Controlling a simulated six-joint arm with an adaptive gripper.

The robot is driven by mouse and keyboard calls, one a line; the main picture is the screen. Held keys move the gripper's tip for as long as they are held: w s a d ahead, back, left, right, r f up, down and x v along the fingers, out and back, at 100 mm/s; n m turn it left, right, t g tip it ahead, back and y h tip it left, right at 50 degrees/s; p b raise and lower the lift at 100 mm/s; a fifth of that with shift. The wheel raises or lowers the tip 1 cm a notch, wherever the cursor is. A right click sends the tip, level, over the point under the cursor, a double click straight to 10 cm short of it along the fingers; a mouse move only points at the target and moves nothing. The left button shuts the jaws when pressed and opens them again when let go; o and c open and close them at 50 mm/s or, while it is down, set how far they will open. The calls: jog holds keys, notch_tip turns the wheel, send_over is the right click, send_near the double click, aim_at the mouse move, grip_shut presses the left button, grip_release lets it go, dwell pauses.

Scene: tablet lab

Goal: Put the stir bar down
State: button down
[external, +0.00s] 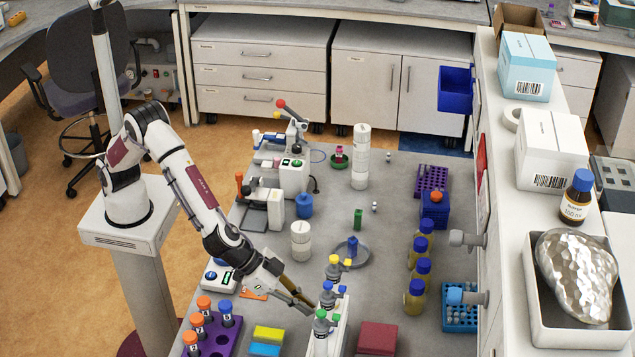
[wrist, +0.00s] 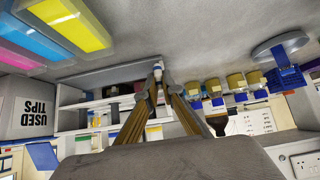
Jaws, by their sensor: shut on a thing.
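My gripper (external: 308,306) reaches down and to the right over the front of the bench, beside the capped wash bottles. In the wrist view its two fingers (wrist: 158,72) come together at the tips, shut on a small whitish piece, which I take for the stir bar (wrist: 157,70). Most of it is hidden between the fingertips. In the external view I cannot make out the stir bar, and the gap between the fingertips and the bench is not clear.
Wash bottles (external: 320,324) with green, blue and yellow caps stand close to my gripper. A purple tube rack (external: 222,343), yellow and blue blocks (external: 267,335) and a dark red box (external: 377,338) are nearby.

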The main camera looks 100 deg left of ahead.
jog(key=shift+f, duration=1.7)
jog(key=shift+f, duration=0.1)
jog(key=c, duration=2.2)
grip_release()
jog(key=shift+s+r, duration=0.35)
jog(key=shift+r, duration=0.2)
jog(key=v, duration=1.1)
jog(key=shift+f, duration=0.1)
